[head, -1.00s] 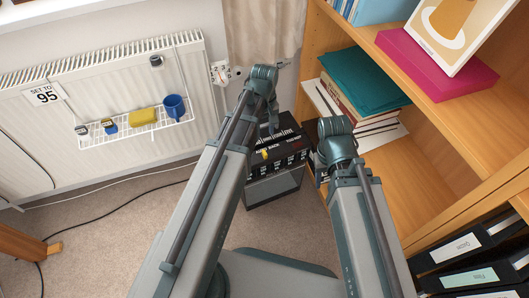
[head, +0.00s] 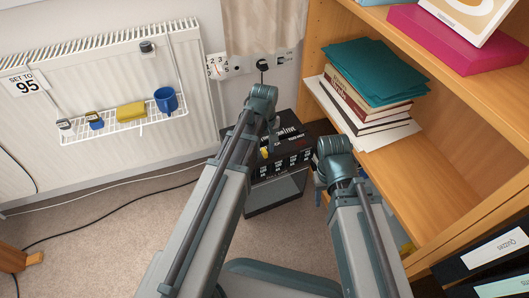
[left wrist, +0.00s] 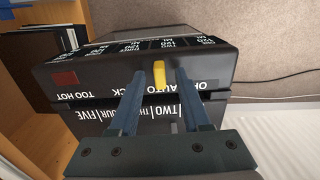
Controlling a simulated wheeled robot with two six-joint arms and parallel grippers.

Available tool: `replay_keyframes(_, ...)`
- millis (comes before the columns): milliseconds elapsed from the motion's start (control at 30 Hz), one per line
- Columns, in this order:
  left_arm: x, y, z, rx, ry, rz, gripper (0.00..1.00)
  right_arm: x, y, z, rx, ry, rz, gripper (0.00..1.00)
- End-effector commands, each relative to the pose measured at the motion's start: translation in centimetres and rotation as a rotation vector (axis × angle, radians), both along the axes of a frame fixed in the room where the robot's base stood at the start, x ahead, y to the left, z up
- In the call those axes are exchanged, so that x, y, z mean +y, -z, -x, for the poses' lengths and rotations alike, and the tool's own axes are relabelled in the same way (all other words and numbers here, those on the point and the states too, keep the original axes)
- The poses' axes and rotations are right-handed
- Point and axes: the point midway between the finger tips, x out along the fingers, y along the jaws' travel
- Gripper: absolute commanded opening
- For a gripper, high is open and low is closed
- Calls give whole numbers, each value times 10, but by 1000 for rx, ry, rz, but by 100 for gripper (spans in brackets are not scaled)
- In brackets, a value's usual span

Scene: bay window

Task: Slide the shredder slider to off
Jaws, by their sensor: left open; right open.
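The black shredder (head: 292,166) stands on the carpet between the radiator and the bookcase. Its yellow slider (left wrist: 159,74) stands up from the top edge; it also shows in the head view (head: 264,152). In the left wrist view the lettering is upside down; the slider is by the AUTO label, with OFF to the right of it and BACK partly covered by a finger. My left gripper (left wrist: 161,76) is open, one finger on each side of the slider, with gaps showing. Whether the fingertips reach its depth is unclear.
The wooden bookcase (head: 440,135) with books (head: 375,90) is close on the right. A white radiator (head: 95,120) with a wire rack (head: 130,124) is at the left. A socket strip (head: 235,66) is on the wall behind. Carpet (head: 110,225) is free at left; a black cable crosses it.

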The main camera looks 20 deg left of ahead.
Motion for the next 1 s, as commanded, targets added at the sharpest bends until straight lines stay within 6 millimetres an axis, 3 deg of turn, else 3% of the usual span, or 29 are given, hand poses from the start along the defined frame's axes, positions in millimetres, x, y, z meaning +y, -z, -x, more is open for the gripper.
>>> replay_keyframes(200, 0, 0, 0, 0, 0, 0, 48, 0, 0, 0, 0, 0, 0, 48)
replay_keyframes(500, 0, 0, 0, 0, 0, 0, 0, 0, 0, 0, 0, 0, 0, 48)
replay_keyframes(1000, 0, 0, 0, 0, 0, 0, 0, 0, 0, 0, 0, 0, 0, 48)
